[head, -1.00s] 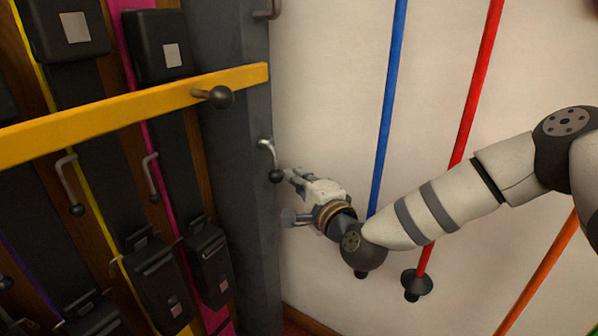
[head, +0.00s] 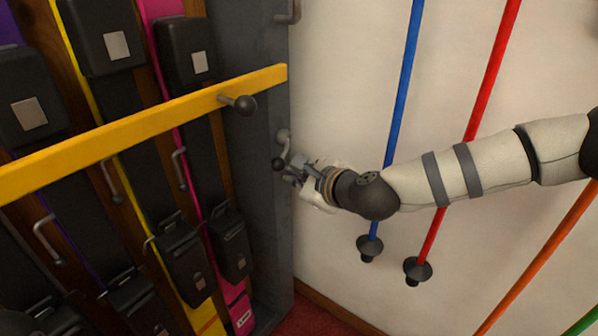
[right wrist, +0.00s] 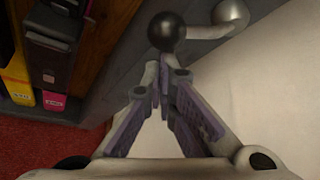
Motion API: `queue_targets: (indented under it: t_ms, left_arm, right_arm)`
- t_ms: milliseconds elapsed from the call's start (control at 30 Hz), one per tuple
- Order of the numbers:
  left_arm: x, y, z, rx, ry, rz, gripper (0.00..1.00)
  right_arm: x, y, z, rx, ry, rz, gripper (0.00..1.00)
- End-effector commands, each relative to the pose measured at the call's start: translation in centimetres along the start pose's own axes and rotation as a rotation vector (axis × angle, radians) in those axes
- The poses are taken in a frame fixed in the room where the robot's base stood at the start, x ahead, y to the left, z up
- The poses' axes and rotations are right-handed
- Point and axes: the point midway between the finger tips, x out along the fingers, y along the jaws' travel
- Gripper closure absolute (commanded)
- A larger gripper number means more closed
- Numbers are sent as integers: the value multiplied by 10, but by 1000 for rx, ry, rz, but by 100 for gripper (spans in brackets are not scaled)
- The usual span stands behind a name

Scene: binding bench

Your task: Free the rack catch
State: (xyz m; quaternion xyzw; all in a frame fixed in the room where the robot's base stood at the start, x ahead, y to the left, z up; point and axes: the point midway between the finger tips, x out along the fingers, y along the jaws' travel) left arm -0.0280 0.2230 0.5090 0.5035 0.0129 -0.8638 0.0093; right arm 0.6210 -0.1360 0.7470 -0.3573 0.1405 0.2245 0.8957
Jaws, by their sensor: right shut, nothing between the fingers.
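The catch is a bent grey metal lever (head: 284,143) on the side of the dark grey rack post (head: 262,200), with a black ball (head: 278,164) at its lower end. My right gripper (head: 291,175) is at the ball, its fingers shut and empty. In the right wrist view the shut fingertips (right wrist: 164,80) point at the black ball (right wrist: 166,32), which lies just beyond them; whether they touch it I cannot tell. The yellow bar (head: 150,126) crosses the rack's front, with a dark knob (head: 244,105) near its right end. My left gripper is not in view.
Black-cased skis with straps (head: 182,262) stand in the rack behind the bar, among several bent hooks (head: 180,170). On the right, blue (head: 403,100) and red (head: 487,80) poles lean at the pale wall (head: 340,60), behind my right arm.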

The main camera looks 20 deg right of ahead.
Motion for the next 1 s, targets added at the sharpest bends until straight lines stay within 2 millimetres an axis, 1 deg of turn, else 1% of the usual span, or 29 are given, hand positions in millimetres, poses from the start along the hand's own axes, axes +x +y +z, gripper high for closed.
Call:
queue_targets:
  t_ms: [33,133,400,1000]
  left_arm:
    - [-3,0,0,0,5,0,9]
    - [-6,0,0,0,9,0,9]
    - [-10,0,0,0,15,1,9]
    - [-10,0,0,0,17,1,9]
  right_arm:
    - [-2,-2,5,23,-4,11,100]
    - [-4,0,7,68,-3,39,100]
    - [-6,1,12,62,-3,37,100]
    - [-7,2,13,60,-2,37,100]
